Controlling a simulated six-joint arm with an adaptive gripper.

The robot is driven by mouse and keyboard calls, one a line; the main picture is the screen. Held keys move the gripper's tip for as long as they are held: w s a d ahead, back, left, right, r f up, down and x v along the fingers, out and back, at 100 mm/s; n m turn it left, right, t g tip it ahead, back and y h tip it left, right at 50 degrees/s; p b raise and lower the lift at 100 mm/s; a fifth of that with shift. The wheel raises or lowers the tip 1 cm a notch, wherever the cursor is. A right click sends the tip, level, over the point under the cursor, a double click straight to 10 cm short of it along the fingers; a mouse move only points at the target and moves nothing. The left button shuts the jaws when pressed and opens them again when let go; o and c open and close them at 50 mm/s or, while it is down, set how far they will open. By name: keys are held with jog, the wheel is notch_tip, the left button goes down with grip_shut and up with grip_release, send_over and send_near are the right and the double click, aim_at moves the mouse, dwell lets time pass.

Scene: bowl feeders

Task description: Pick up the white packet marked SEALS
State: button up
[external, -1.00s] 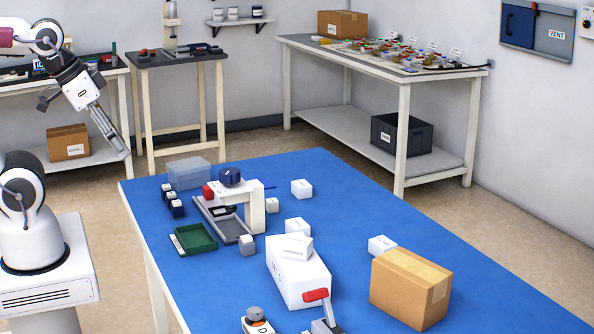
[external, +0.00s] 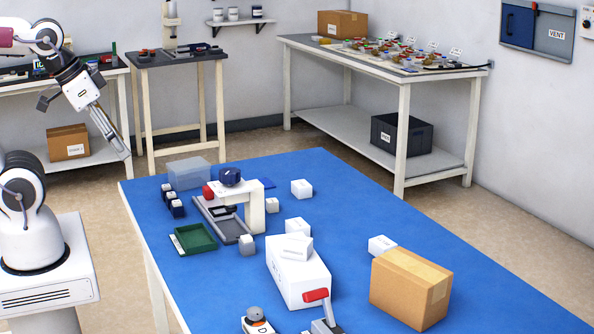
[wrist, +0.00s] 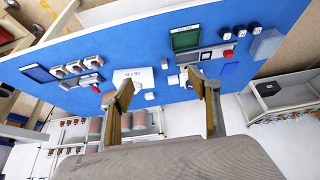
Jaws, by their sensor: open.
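No label reading SEALS is legible. Several small white packets or cartons lie on the blue bench top (external: 330,180): a back one (external: 301,188), a middle one (external: 297,226), one by the cardboard box (external: 377,246), and a flat one (external: 296,246) resting on a larger white box (external: 301,283). Some carry faint lettering too small to read. My gripper (external: 117,146) hangs in the air left of the bench, well apart from all of them. In the wrist view my gripper (wrist: 158,80) has its fingers spread and nothing between them; its fingers hide part of the bench.
A press-like fixture (external: 249,205), a green tray (external: 196,239) and a clear bin (external: 189,173) stand at the bench's left end. A brown cardboard box (external: 410,288) and a red-handled tool (external: 317,296) are at the front. The bench's back right is clear.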

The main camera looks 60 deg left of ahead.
jog(key=shift+w, duration=0.1)
jog(key=w+a+r, duration=0.1)
jog(key=w+r, duration=0.1)
jog(key=w, duration=0.6)
jog(key=w+a+r, duration=0.2)
jog(key=w+r, duration=0.1)
jog(key=w, duration=0.5)
jog(key=g, duration=0.1)
send_over(295, 184)
jog(key=s, duration=0.3)
notch_tip(295, 184, down, 28)
jog(key=shift+r+m, duration=0.25)
jog(key=shift+m, duration=0.15)
jog(key=shift+x, duration=1.3)
